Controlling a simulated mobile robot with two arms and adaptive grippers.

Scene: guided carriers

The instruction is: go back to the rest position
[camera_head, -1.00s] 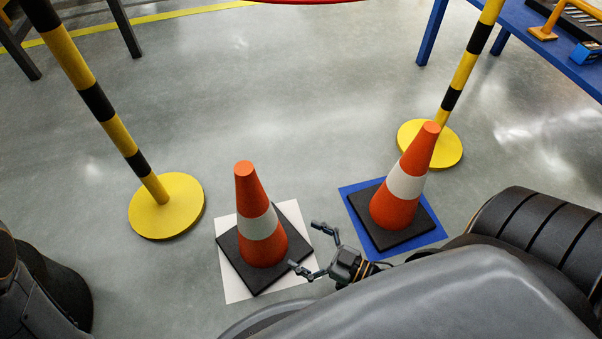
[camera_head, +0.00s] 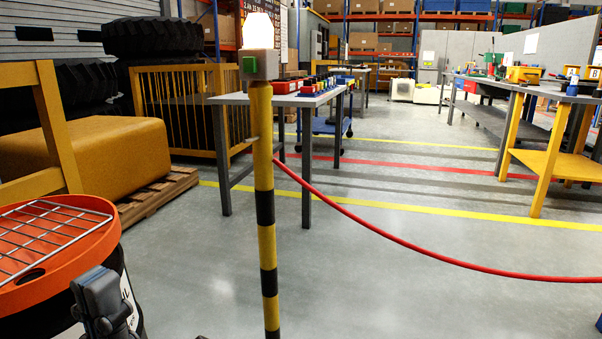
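My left gripper (camera_head: 104,301) shows as a dark grey shape at the bottom left, in front of the orange-topped drum. Its fingers cannot be made out clearly, and nothing can be seen held in it. My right gripper is not in view. The two orange and white cones and their mats are outside the present view.
A yellow and black post (camera_head: 265,215) with a lit lamp (camera_head: 258,31) stands ahead, and a red rope (camera_head: 400,240) sags from it to the right. An orange-topped drum (camera_head: 60,239) with a wire grate is at left. Workbenches stand beyond. Floor at the centre right is clear.

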